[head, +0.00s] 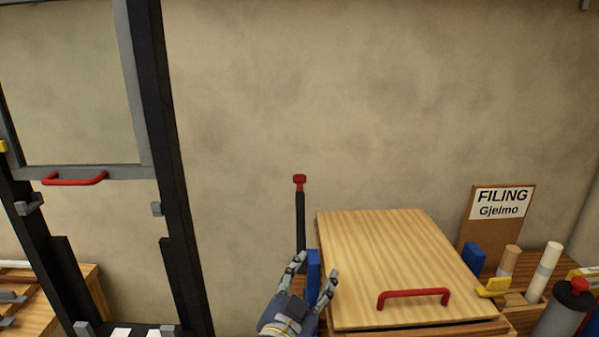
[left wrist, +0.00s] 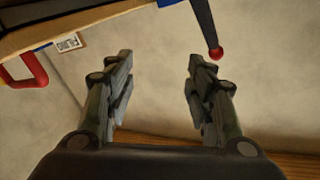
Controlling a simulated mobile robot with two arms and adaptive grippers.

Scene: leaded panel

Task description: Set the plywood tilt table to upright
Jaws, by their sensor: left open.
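The plywood tilt table (head: 385,260) is a light wooden board at the lower right of the head view. It lies flat or nearly flat, with a red handle (head: 413,294) near its front edge. Left of it stands a black lever with a red top (head: 299,182). My left gripper (head: 315,271) is open and empty by the board's left edge, in front of a blue part (head: 314,265). The left wrist view shows the open jaws (left wrist: 161,60), a black rod with a red ball (left wrist: 215,54) beyond the right finger, and a red handle (left wrist: 28,72). My right gripper is not in view.
A black frame (head: 172,180) with a grey-edged pane and red handle (head: 75,180) stands at left. A "FILING Gjelmo" sign (head: 500,203), rolls (head: 543,270), a yellow piece (head: 494,287) and a grey canister (head: 565,312) stand right of the board. The wall behind is bare.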

